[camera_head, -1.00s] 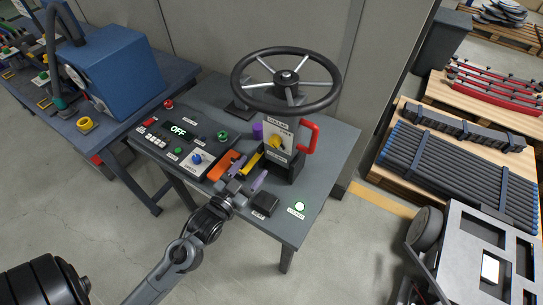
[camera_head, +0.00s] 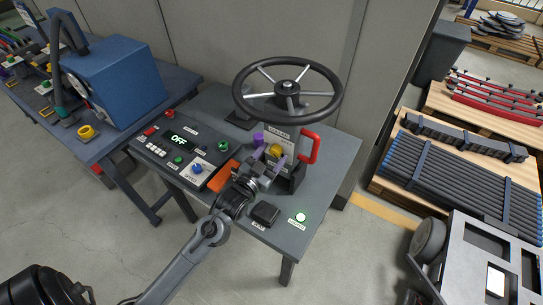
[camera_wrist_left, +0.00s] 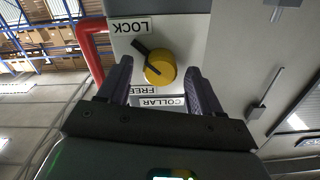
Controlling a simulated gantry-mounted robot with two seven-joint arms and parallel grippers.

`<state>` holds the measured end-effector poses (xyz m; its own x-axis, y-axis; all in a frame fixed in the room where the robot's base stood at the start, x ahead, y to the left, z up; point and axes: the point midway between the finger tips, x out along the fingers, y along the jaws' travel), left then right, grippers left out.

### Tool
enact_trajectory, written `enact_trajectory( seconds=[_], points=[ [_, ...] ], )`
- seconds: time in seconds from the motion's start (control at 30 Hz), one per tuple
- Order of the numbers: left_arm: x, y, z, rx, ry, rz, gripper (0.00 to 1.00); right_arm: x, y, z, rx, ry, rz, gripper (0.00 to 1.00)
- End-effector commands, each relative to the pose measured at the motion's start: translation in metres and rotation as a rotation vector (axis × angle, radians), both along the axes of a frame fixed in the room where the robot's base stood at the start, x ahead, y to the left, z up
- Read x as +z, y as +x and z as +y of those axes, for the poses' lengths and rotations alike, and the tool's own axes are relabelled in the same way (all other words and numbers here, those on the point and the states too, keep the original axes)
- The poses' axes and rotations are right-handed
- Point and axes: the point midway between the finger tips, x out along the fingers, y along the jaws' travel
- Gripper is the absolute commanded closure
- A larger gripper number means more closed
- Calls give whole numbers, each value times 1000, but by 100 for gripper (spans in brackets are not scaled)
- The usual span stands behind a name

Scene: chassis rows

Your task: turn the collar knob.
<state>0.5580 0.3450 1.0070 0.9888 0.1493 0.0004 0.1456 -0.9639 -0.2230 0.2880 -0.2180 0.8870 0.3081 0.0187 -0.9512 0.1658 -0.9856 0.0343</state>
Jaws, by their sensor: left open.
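The collar knob (camera_head: 276,150) is yellow and sits on the grey collar panel below the steering wheel. In the left wrist view the knob (camera_wrist_left: 160,68) shows face-on with a black pointer angled toward the LOCK label (camera_wrist_left: 131,27); the FREE label (camera_wrist_left: 157,91) is on the other side. My left gripper (camera_head: 269,157) is open in front of the panel. In the wrist view its two purple fingers (camera_wrist_left: 161,88) stand apart, one to each side of the knob's lower part in the picture. I cannot tell whether they touch it. My right gripper is not in view.
A red handle (camera_head: 310,147) stands beside the panel, and the black steering wheel (camera_head: 330,98) hangs above it. A control box (camera_head: 152,149) reading OFF, an orange block (camera_head: 223,176) and a black box (camera_head: 265,213) are on the table nearby. The table's front right is mostly clear.

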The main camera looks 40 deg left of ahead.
Motion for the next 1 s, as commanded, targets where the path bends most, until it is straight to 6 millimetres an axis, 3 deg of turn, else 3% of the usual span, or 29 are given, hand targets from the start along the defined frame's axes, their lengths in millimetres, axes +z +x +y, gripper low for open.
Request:
enact_trajectory(
  seconds=[0.27, 0.67, 1.0],
  points=[
    [0, 1, 0, 0, 0, 0, 35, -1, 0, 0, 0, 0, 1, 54],
    [0, 1, 0, 0, 0, 0, 91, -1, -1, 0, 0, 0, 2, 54],
    [2, 1, 0, 0, -56, -7, 91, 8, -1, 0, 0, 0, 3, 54]
  ],
)
